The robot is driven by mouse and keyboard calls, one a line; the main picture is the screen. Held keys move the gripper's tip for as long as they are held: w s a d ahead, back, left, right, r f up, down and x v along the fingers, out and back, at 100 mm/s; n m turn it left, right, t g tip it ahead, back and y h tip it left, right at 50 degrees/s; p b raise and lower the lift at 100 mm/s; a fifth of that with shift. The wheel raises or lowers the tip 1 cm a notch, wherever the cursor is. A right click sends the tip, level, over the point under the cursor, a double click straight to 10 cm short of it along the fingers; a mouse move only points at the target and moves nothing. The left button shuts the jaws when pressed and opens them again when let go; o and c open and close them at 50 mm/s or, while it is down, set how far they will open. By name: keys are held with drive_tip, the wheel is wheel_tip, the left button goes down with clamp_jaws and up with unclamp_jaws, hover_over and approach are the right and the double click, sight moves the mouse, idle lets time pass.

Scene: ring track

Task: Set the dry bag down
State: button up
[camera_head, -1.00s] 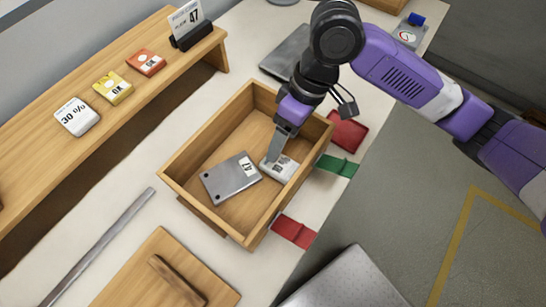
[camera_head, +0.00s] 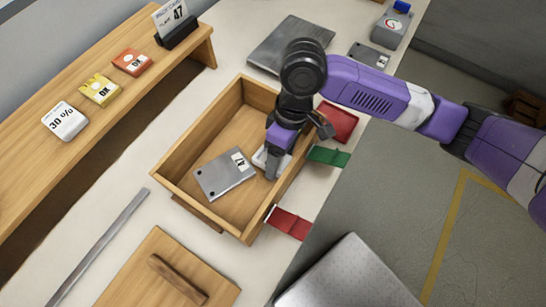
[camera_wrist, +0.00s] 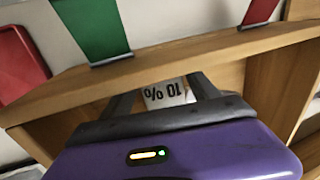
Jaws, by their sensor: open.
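A small white bag (camera_head: 259,158) lies in the wooden box (camera_head: 179,202), in its right part beside the grey metal plate. In the wrist view the white bag (camera_wrist: 166,94) shows a "10 %" label, upside down, between my fingers. My gripper (camera_head: 271,170) is inside the box, pointing down, and hides most of the bag in the head view. In the wrist view my gripper (camera_wrist: 165,97) is open, one finger on each side of the bag. I cannot tell whether the fingers touch it.
A grey plate (camera_head: 222,180) marked 47 lies in the box. Red (camera_head: 289,223) and green (camera_head: 328,156) strips lie beside the right wall. A shelf at left holds white "30 %" (camera_head: 65,121), yellow (camera_head: 100,90) and orange (camera_head: 132,62) packets. A wooden lid (camera_head: 150,285) lies in front.

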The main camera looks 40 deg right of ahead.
drive_tip(key=c, duration=1.3)
drive_tip(key=shift+r, duration=0.15)
